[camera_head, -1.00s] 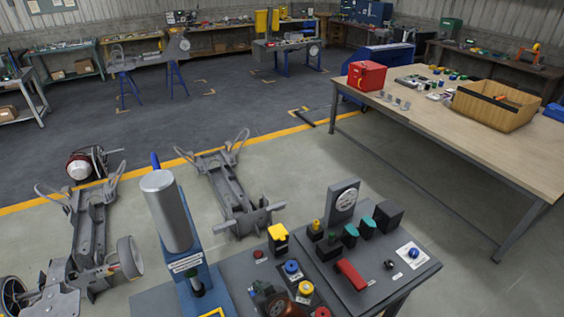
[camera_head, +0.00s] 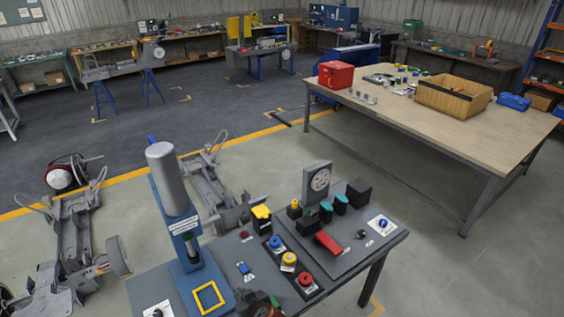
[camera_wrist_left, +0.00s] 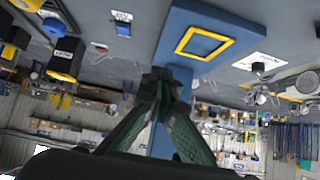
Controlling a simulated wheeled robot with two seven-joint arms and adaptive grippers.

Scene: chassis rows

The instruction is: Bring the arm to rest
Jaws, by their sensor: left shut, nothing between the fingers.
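My left gripper (camera_head: 264,304) shows only in part at the bottom edge of the head view, low by the near edge of the grey control bench (camera_head: 215,247). In the left wrist view its two dark green fingers (camera_wrist_left: 160,86) meet at the tips, with nothing between them. Behind the fingers, in that view, is the blue press stand (camera_wrist_left: 172,37) with a yellow square frame (camera_wrist_left: 205,43). The gripper looks apart from the bench fittings, though its exact height is hard to tell. My right gripper is not in view.
Grey chassis frames (camera_head: 75,235) lie on the floor at left. A wooden table (camera_head: 420,115) stands at right, with clear floor between.

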